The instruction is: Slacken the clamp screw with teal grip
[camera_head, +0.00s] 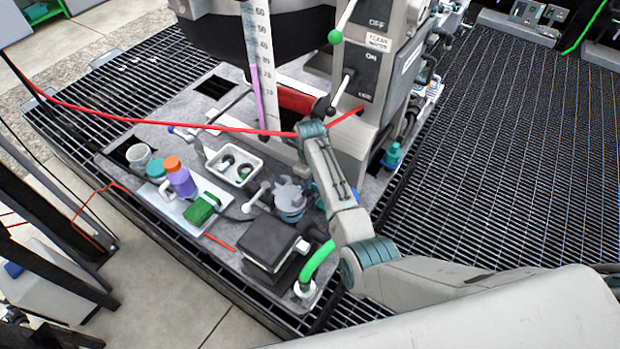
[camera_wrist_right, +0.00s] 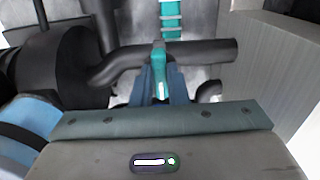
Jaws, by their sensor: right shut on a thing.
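The teal grip (camera_wrist_right: 160,58) of the clamp screw shows at the middle of the right wrist view, in front of a black pipe (camera_wrist_right: 205,52). My right gripper (camera_wrist_right: 158,85) is shut on it, with its blue-grey fingers around the grip's lower part. In the head view my right arm reaches up to the front of the machine; its jaws and the teal grip cannot be made out there. My left gripper is in neither view.
A dark cylinder (camera_wrist_right: 62,68) stands close at left in the wrist view, and a pale ribbed wall (camera_wrist_right: 275,60) at right. In the head view, a red cord (camera_head: 150,119) crosses near my wrist. A black box (camera_head: 270,241), bottles and a white tray (camera_head: 234,164) crowd the deck.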

